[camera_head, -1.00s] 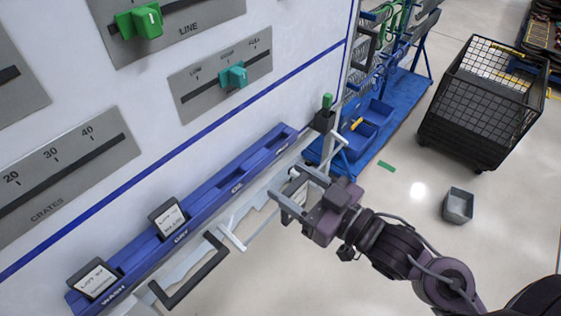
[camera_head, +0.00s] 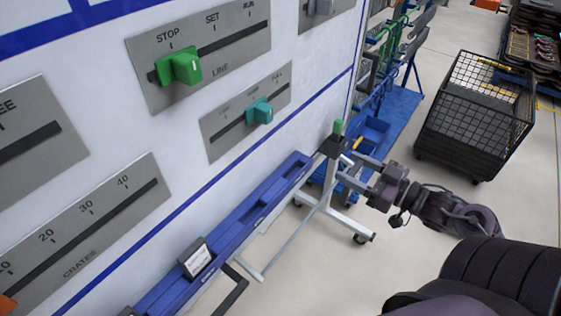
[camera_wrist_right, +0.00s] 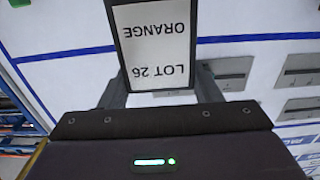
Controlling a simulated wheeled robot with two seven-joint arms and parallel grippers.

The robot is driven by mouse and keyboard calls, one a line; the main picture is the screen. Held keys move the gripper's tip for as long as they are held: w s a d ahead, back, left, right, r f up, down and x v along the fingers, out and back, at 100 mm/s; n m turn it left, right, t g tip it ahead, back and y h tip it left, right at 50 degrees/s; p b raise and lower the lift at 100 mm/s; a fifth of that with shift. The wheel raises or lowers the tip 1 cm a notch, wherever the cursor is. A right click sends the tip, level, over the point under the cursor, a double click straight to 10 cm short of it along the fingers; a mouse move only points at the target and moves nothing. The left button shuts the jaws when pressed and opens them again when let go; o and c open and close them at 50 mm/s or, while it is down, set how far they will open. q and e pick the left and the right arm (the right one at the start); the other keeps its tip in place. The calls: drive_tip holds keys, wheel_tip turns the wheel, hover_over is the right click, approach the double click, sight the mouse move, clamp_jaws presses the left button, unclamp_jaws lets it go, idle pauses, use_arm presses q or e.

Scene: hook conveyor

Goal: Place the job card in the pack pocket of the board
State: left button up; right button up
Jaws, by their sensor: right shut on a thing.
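The job card (camera_wrist_right: 158,45) is a white card in a dark frame, reading "LOT 26 ORANGE" upside down in the right wrist view. My right gripper (camera_head: 347,166) is shut on it, with fingers either side of its lower part. The rail runs along the lower edge of the white board (camera_head: 105,62). The pack pocket's label is not readable. My left gripper is not in view.
Another card (camera_head: 196,258) stands in a nearer pocket of the rail. Board sliders include a green knob (camera_head: 179,67) and a teal knob (camera_head: 259,111). A black mesh cart (camera_head: 476,115) stands at right.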

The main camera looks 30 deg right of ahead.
drive_tip(key=p+x, duration=0.3)
drive_tip(key=x, duration=1.1)
drive_tip(key=shift+w+a+r, duration=0.1)
drive_tip(key=shift+w+r, duration=0.1)
drive_tip(key=shift+w, duration=0.1)
drive_tip(key=shift+w+a, duration=0.25)
drive_tip(key=shift+w, duration=0.3)
drive_tip(key=shift+w+a+f+p, duration=0.1)
drive_tip(key=shift+w+f+p, duration=0.2)
drive_tip(key=shift+p, duration=0.15)
wheel_tip(320, 180, down, 3)
drive_tip(key=shift+s+r+p, duration=0.1)
drive_tip(key=shift+r+p, duration=0.15)
drive_tip(key=shift+p, duration=0.1)
drive_tip(key=shift+f, duration=0.35)
drive_tip(key=shift+f, duration=0.15)
drive_tip(key=o, duration=1)
